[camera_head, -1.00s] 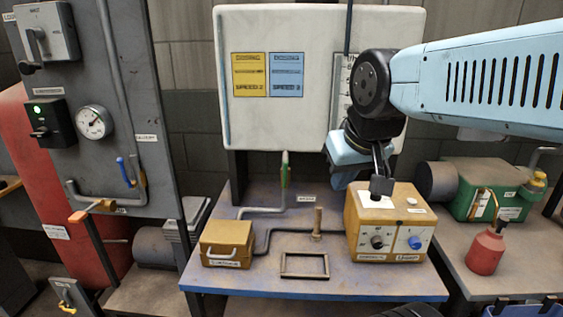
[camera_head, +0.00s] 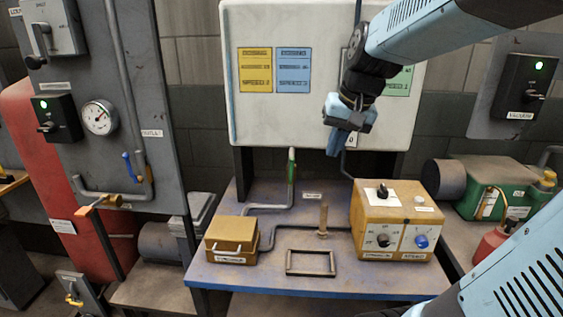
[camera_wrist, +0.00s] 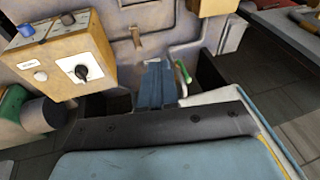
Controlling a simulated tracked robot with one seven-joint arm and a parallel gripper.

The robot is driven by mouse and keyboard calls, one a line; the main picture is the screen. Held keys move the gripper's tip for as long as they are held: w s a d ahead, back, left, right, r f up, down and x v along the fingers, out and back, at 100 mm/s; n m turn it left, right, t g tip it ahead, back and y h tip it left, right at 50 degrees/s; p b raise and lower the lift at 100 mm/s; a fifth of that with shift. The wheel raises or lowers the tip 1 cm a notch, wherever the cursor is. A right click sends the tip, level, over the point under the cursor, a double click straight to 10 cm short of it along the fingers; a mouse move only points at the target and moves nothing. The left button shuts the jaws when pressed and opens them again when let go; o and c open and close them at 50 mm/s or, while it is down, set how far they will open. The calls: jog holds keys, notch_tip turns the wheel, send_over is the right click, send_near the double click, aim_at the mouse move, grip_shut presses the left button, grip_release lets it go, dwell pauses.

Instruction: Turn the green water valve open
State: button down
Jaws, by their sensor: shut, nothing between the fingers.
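The green water valve handle (camera_head: 291,171) stands upright on the grey pipe at the back of the blue table, left of the middle in the head view. It also shows in the wrist view (camera_wrist: 183,72), just right of my fingers. My gripper (camera_head: 336,150) hangs in front of the white panel, to the right of the handle and apart from it. In the wrist view my gripper (camera_wrist: 156,68) has its blue fingers together with nothing between them.
A yellow control box (camera_head: 394,217) with knobs stands right on the blue table (camera_head: 290,283). A small yellow box (camera_head: 231,238), an upright peg (camera_head: 323,221) and a dark frame (camera_head: 311,262) are nearby. The white panel (camera_head: 330,110) stands behind.

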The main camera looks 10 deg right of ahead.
aim_at(291, 171)
jog(key=w+d+f+m+g+y, duration=0.1)
jog(key=w+d+f+m, duration=0.15)
jog(key=w, duration=0.45)
jog(key=w+d+f+m+y, duration=0.1)
jog(key=w+d, duration=0.2)
jog(key=w, duration=0.4)
jog(key=w+a+f, duration=0.4)
jog(key=a+f, duration=0.3)
jog(key=f, duration=0.2)
jog(key=shift+f, duration=0.3)
jog(key=shift+w+a+r+y, duration=0.1)
jog(key=shift+w+a+y, duration=0.1)
jog(key=shift+a, duration=0.2)
jog(key=shift+w+a+r+y, duration=0.1)
jog(key=shift+w+a, duration=0.05)
jog(key=shift+a, duration=0.25)
